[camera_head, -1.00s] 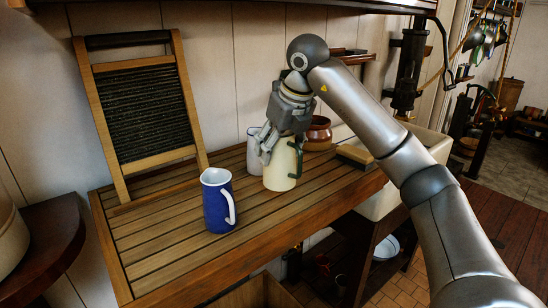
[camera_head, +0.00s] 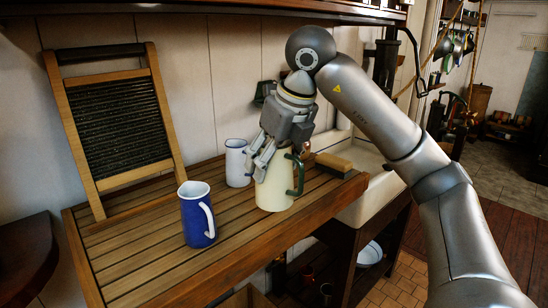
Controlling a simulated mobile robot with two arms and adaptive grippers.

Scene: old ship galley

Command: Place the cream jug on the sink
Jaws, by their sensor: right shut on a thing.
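The cream jug (camera_head: 272,190) has a green handle (camera_head: 297,174) on its right side and stands upright over the slatted wooden counter. My right gripper (camera_head: 268,160) comes down on it from above and is shut on its upper part, hiding much of the rim. I cannot tell whether the jug's base touches the slats. The sink (camera_head: 370,188) is a pale basin to the right of the counter, partly hidden behind my right arm. My left gripper is not in view.
A blue jug (camera_head: 196,218) with a white handle and a white jug (camera_head: 237,163) stand left of the cream jug. A brush (camera_head: 334,164) lies by the counter's right end, between cream jug and sink. A washboard (camera_head: 115,130) leans on the wall.

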